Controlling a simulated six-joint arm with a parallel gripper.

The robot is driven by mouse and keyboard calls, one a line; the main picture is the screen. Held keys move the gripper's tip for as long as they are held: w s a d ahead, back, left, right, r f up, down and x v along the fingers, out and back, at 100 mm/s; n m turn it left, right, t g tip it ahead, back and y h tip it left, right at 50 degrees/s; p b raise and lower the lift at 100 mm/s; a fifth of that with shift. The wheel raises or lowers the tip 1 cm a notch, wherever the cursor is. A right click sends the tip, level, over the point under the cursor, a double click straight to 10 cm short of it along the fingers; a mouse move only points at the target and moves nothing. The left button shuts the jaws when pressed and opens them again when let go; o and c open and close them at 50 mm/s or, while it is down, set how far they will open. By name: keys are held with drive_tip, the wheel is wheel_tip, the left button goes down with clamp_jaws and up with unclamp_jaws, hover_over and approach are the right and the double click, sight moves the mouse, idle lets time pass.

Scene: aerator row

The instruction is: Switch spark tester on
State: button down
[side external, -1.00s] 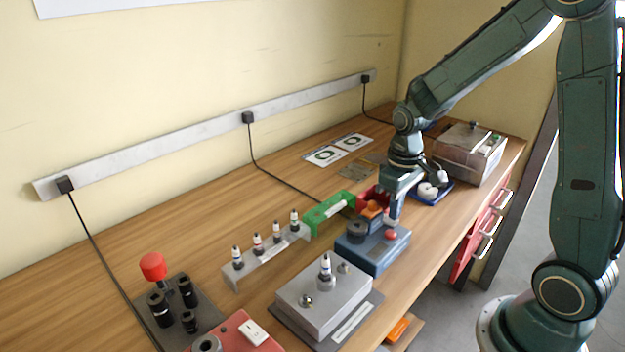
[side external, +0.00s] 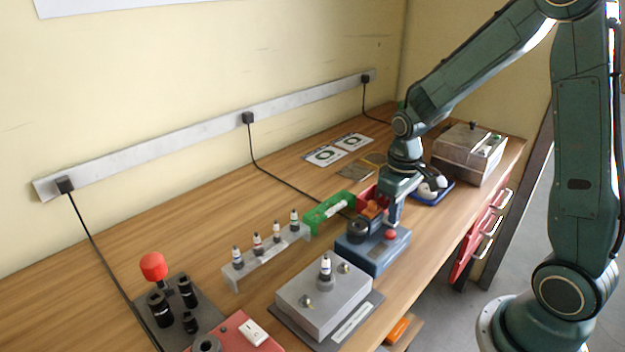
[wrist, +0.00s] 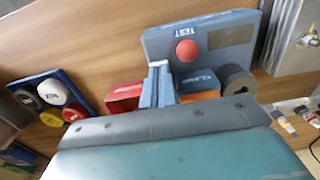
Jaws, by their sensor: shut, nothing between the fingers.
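A blue box (side external: 375,252) with a red push button (side external: 391,234) sits near the bench's front edge. In the wrist view the blue box (wrist: 240,22) is marked TEST beside the red button (wrist: 187,50); a grey panel and a dark round knob also show on it. I take it for the spark tester, but no such name is readable. My gripper (side external: 393,221) is shut and empty, pointing down just above or beside the button. In the wrist view my gripper's fingertips (wrist: 159,66) appear just left of and below the button; contact cannot be told.
A grey box with a spark plug (side external: 325,285) stands nearer the camera. A rack of plugs (side external: 262,258), a green holder (side external: 328,212) and a red bin (wrist: 122,98) are close by. A red box with a white rocker switch (side external: 253,332) is at the bottom.

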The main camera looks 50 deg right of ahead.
drive_tip(key=shift+r, duration=3.45)
drive_tip(key=shift+r, duration=0.1)
